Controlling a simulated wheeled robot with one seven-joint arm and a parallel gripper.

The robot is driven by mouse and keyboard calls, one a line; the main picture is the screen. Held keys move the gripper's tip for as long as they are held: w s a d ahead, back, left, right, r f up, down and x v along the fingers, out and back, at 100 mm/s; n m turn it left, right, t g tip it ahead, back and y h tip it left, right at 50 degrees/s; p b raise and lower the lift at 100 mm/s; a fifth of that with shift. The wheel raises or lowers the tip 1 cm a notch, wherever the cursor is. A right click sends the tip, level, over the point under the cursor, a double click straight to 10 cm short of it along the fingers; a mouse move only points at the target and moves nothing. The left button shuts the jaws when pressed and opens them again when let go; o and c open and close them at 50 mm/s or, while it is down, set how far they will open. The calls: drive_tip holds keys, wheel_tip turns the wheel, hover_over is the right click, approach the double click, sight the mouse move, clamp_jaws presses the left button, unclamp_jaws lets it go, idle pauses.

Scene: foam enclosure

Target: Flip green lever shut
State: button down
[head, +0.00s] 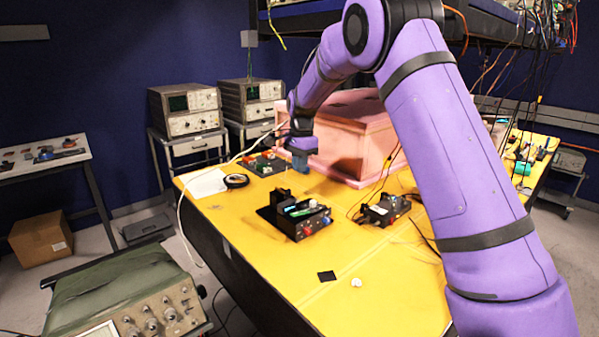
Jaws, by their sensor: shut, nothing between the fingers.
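A black device (284,226) stands on the yellow table. A small green piece (307,206) shows on its top, probably the green lever; its exact position is too small to tell. My gripper (300,165) is behind and above this device, pointing down in front of the pink box. It is shut and empty, and appears apart from the black device. The purple arm reaches in from the right.
A green circuit board (262,165) lies just left of my gripper. The pink box (350,138) stands behind it. A second black device (384,210) with cables sits to the right. A black tape roll (236,181) lies at the left. The front of the yellow table (365,262) is mostly clear.

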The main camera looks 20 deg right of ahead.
sight(296, 213)
drive_tip(key=shift+d+r+g+y, duration=0.1)
drive_tip(key=shift+d+g+y, duration=0.2)
drive_tip(key=shift+d+y, duration=0.45)
drive_tip(key=a+f, duration=0.1)
drive_tip(key=f, duration=0.3)
drive_tip(key=a+f, duration=0.1)
drive_tip(key=f, duration=0.4)
drive_tip(key=s+f, duration=0.1)
drive_tip(key=f, duration=0.3)
drive_tip(key=shift+s+a+f, duration=0.1)
drive_tip(key=shift+a+f, duration=0.3)
